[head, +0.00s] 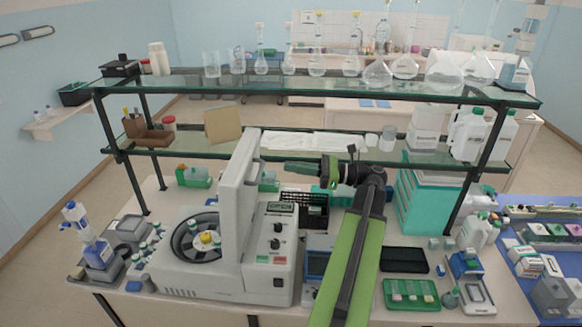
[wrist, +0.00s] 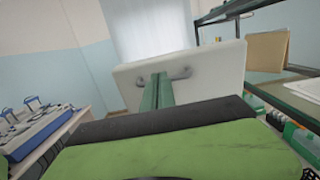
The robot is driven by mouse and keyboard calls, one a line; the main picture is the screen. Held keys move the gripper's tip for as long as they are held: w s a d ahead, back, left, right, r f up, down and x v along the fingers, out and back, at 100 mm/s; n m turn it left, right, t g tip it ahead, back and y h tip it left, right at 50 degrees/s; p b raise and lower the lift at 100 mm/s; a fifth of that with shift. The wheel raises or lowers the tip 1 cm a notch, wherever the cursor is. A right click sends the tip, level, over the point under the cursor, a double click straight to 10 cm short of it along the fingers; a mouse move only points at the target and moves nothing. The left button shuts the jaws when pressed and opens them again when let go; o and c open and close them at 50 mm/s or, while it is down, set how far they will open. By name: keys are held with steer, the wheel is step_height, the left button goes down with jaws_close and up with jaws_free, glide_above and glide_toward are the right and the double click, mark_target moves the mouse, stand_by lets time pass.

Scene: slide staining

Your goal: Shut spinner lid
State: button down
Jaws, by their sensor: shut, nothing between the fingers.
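The spinner (head: 205,285) is a white bench machine with a round dark bowl and a yellow-capped rotor, which lies exposed. Its lid (head: 236,178) is a pale slab standing upright, open, along the right side of the bowl. In the wrist view the lid (wrist: 215,72) fills the middle, with two grey fittings on its face. My gripper (head: 288,168) is shut and empty, to the right of the lid and pointing left at it. Its green fingers (wrist: 157,92) overlap the lid's lower face in the wrist view; I cannot tell whether they touch.
A two-tier glass shelf (head: 330,88) with flasks spans behind and above my gripper. A control panel with knobs (head: 277,243) lies right of the lid. A dark tube rack (head: 312,212) stands behind the panel. Small vials (head: 150,250) and a bottle (head: 92,245) stand left of the spinner.

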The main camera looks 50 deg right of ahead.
mark_target(249, 161)
steer(key=p+x, duration=0.1)
steer(key=x, duration=0.9)
steer(key=shift+d, duration=0.1)
steer(key=shift+w, duration=0.1)
